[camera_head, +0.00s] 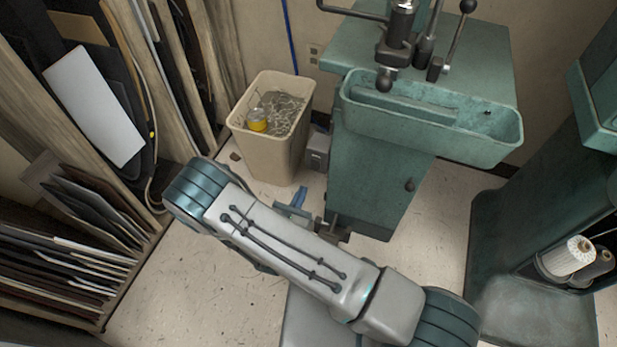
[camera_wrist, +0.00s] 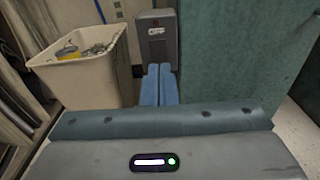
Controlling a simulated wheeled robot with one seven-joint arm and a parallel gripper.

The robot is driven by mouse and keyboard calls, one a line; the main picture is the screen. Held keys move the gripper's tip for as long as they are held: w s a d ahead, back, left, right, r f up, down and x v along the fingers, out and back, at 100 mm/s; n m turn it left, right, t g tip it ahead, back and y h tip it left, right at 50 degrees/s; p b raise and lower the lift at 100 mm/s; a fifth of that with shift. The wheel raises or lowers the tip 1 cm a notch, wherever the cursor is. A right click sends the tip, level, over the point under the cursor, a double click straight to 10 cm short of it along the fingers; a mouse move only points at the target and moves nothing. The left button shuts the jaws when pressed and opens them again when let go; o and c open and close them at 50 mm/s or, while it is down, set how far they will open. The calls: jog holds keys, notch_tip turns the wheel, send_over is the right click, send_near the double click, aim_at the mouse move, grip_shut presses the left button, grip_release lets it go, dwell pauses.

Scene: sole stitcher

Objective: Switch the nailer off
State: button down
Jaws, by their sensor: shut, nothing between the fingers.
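The nailer (camera_head: 370,180) is a green machine with a tray on its front, at the back of the head view. Its green side also fills the right of the wrist view (camera_wrist: 230,50). A grey switch box (camera_head: 318,150) sits low on its left side. In the wrist view the box (camera_wrist: 157,42) faces me with a light label that seems to read OFF. My gripper's blue fingers (camera_wrist: 160,70) are shut and empty, pointing at the lower part of the box. I cannot tell whether they touch it. The gripper (camera_head: 300,195) shows small behind my arm in the head view.
A beige waste bin (camera_head: 270,150) with a yellow can stands close left of the box. Racks of sheet material (camera_head: 90,240) line the left side. Another green machine with thread spools (camera_head: 568,257) stands at the right. Some floor (camera_head: 200,290) is clear.

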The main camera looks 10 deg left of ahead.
jog(key=shift+v, duration=1.75)
jog(key=shift+r, duration=0.2)
jog(key=d+r+m+g+h+p, duration=0.4)
jog(key=d+r+m+g+p, duration=0.4)
jog(key=r, duration=0.7)
jog(key=d+r+m+g+h+p, duration=0.35)
jog(key=d+r+m+g, duration=0.25)
jog(key=d+r+m, duration=0.7)
jog(key=s+d+r+m+y+p, duration=0.1)
jog(key=s+r+m+y+p, duration=0.2)
jog(key=r, duration=0.6)
jog(key=s+d+r+m+y+p, duration=0.1)
jog(key=s+r+m+y+p, duration=0.3)
jog(key=r, duration=0.6)
jog(key=s+d+r+m+y+p, duration=0.1)
jog(key=s+r+m+y+p, duration=0.2)
jog(key=r, duration=0.7)
jog(key=shift+s+d+r+m+y+p, duration=0.2)
jog(key=shift+s+d+m+y+p, duration=0.2)
jog(key=shift+m+y+p, duration=0.65)
jog(key=shift+m+h, duration=0.25)
jog(key=shift+h, duration=0.05)
